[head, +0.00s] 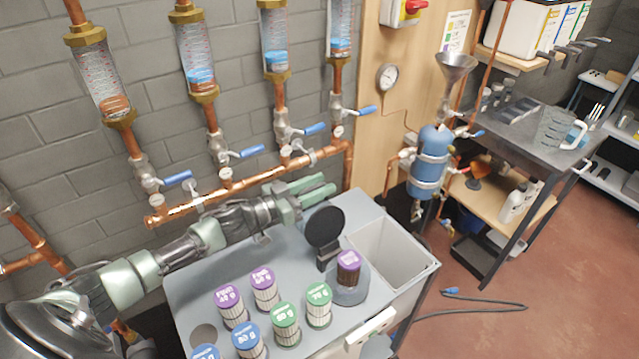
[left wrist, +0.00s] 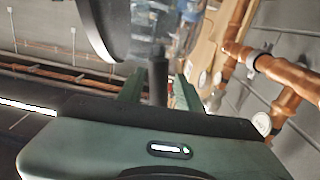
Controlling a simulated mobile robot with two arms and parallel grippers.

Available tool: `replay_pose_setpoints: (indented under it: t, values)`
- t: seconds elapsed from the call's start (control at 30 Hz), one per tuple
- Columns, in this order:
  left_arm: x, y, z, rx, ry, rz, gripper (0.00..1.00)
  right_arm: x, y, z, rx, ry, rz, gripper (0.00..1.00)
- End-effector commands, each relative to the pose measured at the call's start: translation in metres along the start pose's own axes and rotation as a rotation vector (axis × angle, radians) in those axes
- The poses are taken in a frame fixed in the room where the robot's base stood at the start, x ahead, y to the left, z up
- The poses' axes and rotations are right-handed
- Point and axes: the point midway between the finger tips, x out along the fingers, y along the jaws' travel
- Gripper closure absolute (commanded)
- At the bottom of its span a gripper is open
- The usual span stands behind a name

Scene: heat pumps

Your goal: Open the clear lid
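A dark round lid (head: 325,227) stands raised on a black hinge post, behind a round grey holder (head: 350,291) on the workbench. A purple-topped cartridge (head: 348,267) stands in that holder. The lid looks black; I cannot tell whether it is the clear one. My left gripper (head: 328,187) is open and empty, its two green fingers apart, above and behind the lid near the wall pipes. In the left wrist view, a dark disc (left wrist: 103,28) with a pale rim shows at upper left, and a dark post shows between the fingers (left wrist: 159,88).
Several purple, green and blue cartridges stand on the grey workbench (head: 190,292). An open pale bin (head: 392,255) is at its right. Copper pipes (head: 185,209) with blue-handled valves run along the wall close to my left arm. Red floor lies right of the bench.

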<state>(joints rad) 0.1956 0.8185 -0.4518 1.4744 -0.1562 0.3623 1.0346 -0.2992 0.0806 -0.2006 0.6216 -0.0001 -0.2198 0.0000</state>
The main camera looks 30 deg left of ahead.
Motion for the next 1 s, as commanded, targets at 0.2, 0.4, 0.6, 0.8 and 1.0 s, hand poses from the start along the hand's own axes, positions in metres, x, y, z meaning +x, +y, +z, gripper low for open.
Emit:
replay_pose_setpoints:
  t: [0.2,0.4,0.6,0.8,1.0]
  values:
    - [0.0023,0.0004,0.0007,-0.001,-0.001,0.0,0.65,-0.0002,-0.0002,-0.0001,0.0,0.0,0.0,0.61]
    - [0.0021,0.0003,0.0005,-0.001,0.0,0.0,1.0,-0.0002,-0.0003,0.0002,0.0,0.0,0.0,0.61]
    - [0.0019,-0.0002,0.0003,0.0,0.0,-0.001,1.0,-0.0002,-0.0004,0.0004,0.001,-0.001,0.0,0.61]
    - [0.0018,-0.0004,0.0001,0.001,0.0,-0.001,1.0,-0.0002,-0.0004,0.0008,0.001,-0.002,0.0,0.61]
    - [0.0018,-0.0006,-0.0002,0.002,0.0,-0.001,1.0,-0.0002,-0.0005,0.001,0.001,-0.002,0.0,0.61]
